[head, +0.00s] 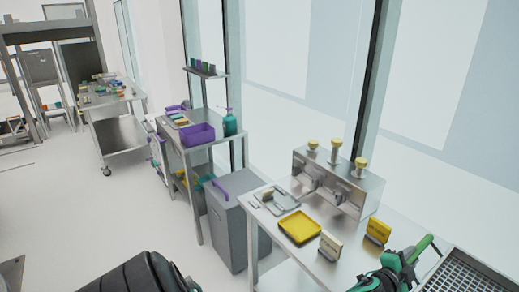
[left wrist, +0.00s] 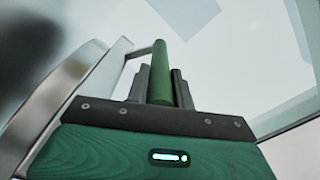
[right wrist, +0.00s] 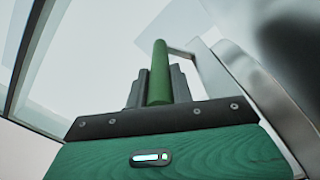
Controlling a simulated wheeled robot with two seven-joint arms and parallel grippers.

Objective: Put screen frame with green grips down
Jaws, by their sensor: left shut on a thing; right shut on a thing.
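The screen frame (head: 468,274) shows at the bottom right of the head view, with a metal mesh and a green grip (head: 421,247) on its left side. My left gripper (head: 407,257) is shut on that grip. In the left wrist view the green grip (left wrist: 161,70) stands between the two dark fingers, beside the frame's metal side. My right gripper (right wrist: 158,88) is shut on the other green grip (right wrist: 159,65), seen in the right wrist view. The right gripper and much of the frame are outside the head view.
A metal table (head: 283,238) holds a yellow tray (head: 300,226), small sign blocks (head: 331,243) and a steel unit with yellow knobs (head: 335,183). A grey bin (head: 232,240) stands left of it. Farther back is a table with a purple bin (head: 197,133). Open floor lies at left.

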